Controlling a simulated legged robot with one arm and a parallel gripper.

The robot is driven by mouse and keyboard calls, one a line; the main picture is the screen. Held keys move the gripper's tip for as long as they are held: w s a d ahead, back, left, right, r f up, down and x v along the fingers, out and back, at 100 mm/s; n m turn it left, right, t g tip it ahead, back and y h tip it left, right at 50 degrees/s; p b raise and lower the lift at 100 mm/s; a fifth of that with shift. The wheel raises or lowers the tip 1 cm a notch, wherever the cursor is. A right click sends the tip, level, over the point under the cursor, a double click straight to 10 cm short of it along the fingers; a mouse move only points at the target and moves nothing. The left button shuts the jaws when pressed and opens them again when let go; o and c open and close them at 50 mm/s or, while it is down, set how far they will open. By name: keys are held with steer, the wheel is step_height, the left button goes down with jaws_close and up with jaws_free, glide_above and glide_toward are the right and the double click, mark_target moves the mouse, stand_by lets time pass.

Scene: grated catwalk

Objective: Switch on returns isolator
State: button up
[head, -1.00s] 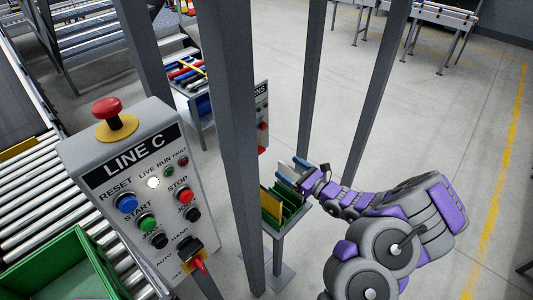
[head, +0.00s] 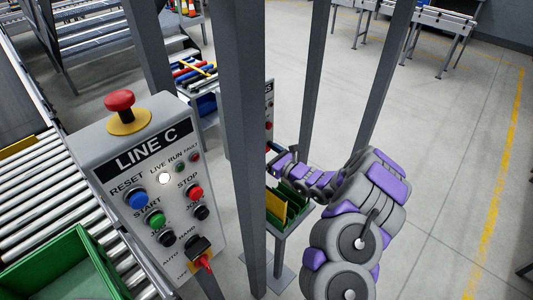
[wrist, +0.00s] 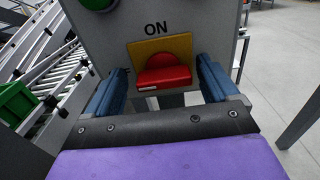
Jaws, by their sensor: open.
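The returns isolator shows in the wrist view as a red rotary handle (wrist: 165,72) on a yellow plate (wrist: 180,46), with "ON" printed above it. Its grey panel (wrist: 215,25) also shows in the head view (head: 269,103), mostly hidden behind a post. My gripper (wrist: 160,88) is open, with one blue finger on each side of the red handle. I cannot tell whether the fingers touch it. In the head view my gripper (head: 278,152) is in front of the panel's lower part, partly hidden by the post.
Grey posts (head: 243,150) stand between me and the panel. The LINE C console (head: 150,190) is at left, beside a roller conveyor and a green bin (head: 65,265). A stand with green and yellow dividers (head: 278,215) is below my arm. Floor at right is clear.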

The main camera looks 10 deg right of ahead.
steer(key=shift+a, duration=0.3)
steer(key=shift+c, duration=0.6)
steer(key=shift+d, duration=0.75)
steer(key=c, duration=0.8)
steer(key=shift+a+r, duration=0.1)
steer(key=shift+a, duration=0.05)
steer(key=shift+c, duration=0.7)
